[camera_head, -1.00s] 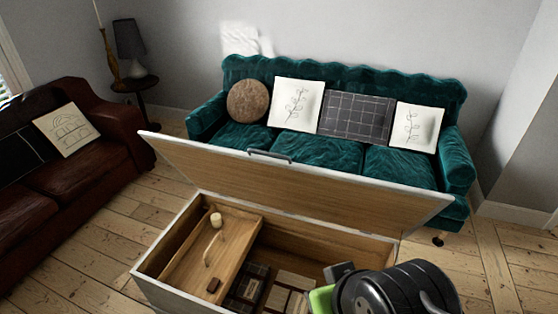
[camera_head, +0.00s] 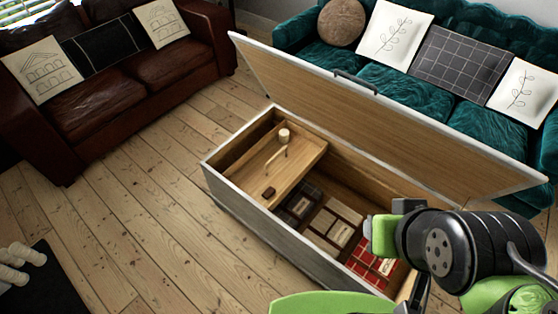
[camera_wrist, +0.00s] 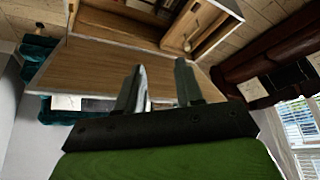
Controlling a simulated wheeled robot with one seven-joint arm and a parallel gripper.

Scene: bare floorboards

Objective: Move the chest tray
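The chest (camera_head: 262,213) stands on the floor with its lid (camera_head: 370,120) raised. The chest tray (camera_head: 252,174) is a light wooden tray inside the left end of the chest. The tray also shows at the top of the wrist view (camera_wrist: 202,22). My gripper (camera_wrist: 161,86) has its two fingers apart with nothing between them. It is away from the tray; its fingers cannot be made out in the head view.
Folded checked cloths (camera_head: 333,225) and a red patterned item (camera_head: 373,265) lie in the chest, right of the tray. A green sofa (camera_head: 390,85) stands behind the lid. A brown leather sofa (camera_head: 130,85) is at the left. Bare floorboards (camera_head: 140,215) lie left of the chest.

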